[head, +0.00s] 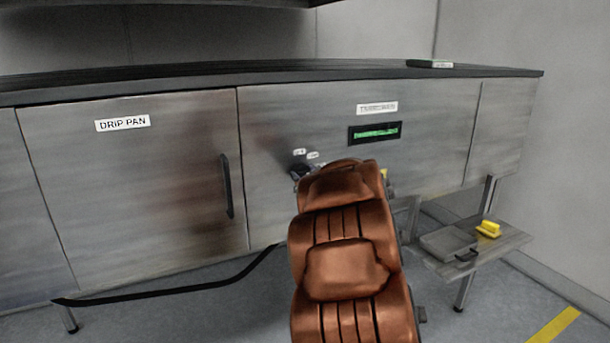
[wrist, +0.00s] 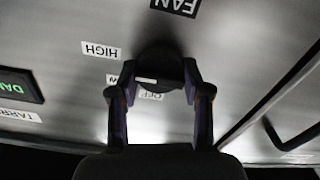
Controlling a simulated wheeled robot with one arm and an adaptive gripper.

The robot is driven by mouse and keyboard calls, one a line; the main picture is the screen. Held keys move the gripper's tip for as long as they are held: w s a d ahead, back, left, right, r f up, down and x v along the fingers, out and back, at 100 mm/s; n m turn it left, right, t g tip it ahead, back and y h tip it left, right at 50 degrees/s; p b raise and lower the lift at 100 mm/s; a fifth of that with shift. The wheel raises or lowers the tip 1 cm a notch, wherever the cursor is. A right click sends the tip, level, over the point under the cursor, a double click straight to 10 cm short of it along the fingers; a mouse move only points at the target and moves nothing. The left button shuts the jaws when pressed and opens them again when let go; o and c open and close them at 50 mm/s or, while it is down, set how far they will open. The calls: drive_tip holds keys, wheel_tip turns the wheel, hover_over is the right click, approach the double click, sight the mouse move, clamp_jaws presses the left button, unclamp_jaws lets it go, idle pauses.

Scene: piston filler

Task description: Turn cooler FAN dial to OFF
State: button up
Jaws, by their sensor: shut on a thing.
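In the wrist view, which is upside down, the dark round FAN dial (wrist: 162,66) sits on the steel panel between the two fingers of my gripper (wrist: 160,78). The fingers are shut on its sides. A white mark shows at the dial's lower edge. The FAN label (wrist: 175,5) is above it, the HIGH label (wrist: 100,50) to the left, and the OFF label (wrist: 150,94) just below. Another label (wrist: 117,80) is partly hidden by the left finger. In the head view, my arm hides most of the gripper and the dial.
The cabinet has a DRIP PAN door with a black handle (head: 226,186) and a green display (head: 375,133). A small shelf (head: 510,240) at the right holds a grey tray and a yellow object (head: 488,229).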

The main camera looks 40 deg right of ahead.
drive_tip(key=c, duration=0.4)
drive_tip(key=shift+o, duration=0.2)
drive_tip(key=shift+f+n+b, duration=0.1)
drive_tip(key=shift+n+b, duration=0.2)
drive_tip(key=shift+b, duration=0.1)
drive_tip(key=n+b, duration=0.2)
drive_tip(key=shift+f+n+b, duration=0.2)
drive_tip(key=shift+n+b, duration=0.1)
drive_tip(key=shift+b, duration=0.1)
drive_tip(key=n+b, duration=0.4)
drive_tip(key=n, duration=0.1)
drive_tip(key=shift+b, duration=0.3)
drive_tip(key=n+b, duration=0.4)
drive_tip(key=n, duration=0.1)
drive_tip(key=shift+n, duration=0.4)
drive_tip(key=shift+r+n+b, duration=0.15)
drive_tip(key=shift+n+b, duration=1.1)
drive_tip(key=shift+n, duration=0.65)
